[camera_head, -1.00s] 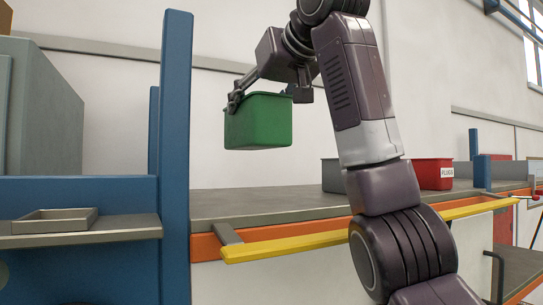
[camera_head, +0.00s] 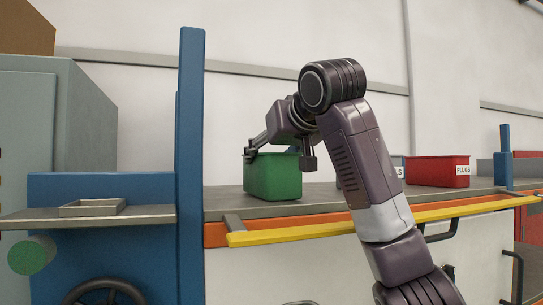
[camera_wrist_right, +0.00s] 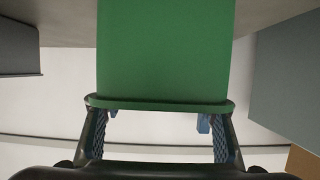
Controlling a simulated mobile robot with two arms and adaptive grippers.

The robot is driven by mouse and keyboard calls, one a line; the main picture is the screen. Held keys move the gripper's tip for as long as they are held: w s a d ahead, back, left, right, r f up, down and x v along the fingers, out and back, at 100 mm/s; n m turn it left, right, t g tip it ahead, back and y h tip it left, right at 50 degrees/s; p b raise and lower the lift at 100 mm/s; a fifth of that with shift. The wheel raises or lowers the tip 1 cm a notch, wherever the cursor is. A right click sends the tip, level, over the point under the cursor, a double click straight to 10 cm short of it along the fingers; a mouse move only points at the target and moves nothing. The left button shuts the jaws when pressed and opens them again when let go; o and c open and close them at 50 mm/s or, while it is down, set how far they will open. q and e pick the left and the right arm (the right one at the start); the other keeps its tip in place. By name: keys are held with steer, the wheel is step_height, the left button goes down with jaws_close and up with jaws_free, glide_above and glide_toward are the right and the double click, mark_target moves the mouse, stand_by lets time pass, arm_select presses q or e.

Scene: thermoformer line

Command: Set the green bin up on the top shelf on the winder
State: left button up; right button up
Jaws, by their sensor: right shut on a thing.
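The green bin (camera_head: 272,178) is upright in the head view, low over the grey shelf top (camera_head: 325,194) behind the yellow rail. I cannot tell whether its base touches the shelf. My right gripper (camera_head: 279,156) is shut on the bin's rim from above. In the right wrist view the green bin (camera_wrist_right: 165,50) fills the upper middle, with my right gripper's fingers (camera_wrist_right: 160,132) at its rim on both sides. My left gripper is not in view.
A red bin (camera_head: 437,171) labelled PLUGS stands farther right, with another labelled bin (camera_head: 397,162) partly hidden by my arm. A blue post (camera_head: 190,165) rises left of the green bin. A yellow rail (camera_head: 300,232) runs along the shelf front. A shallow tray (camera_head: 93,207) sits on the left ledge.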

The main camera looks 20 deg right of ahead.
steer(key=shift+w+a+f, duration=0.1)
steer(key=shift+a+f, duration=0.05)
steer(key=shift+f, duration=0.05)
steer(key=o, duration=1.3)
steer(key=shift+w+a, duration=0.25)
steer(key=shift+o, duration=0.2)
steer(key=shift+s+d, duration=0.2)
steer(key=shift+r, duration=0.2)
steer(key=shift+s, duration=0.25)
steer(key=b+v, duration=0.6)
steer(key=v, duration=0.5)
steer(key=shift+s, duration=0.2)
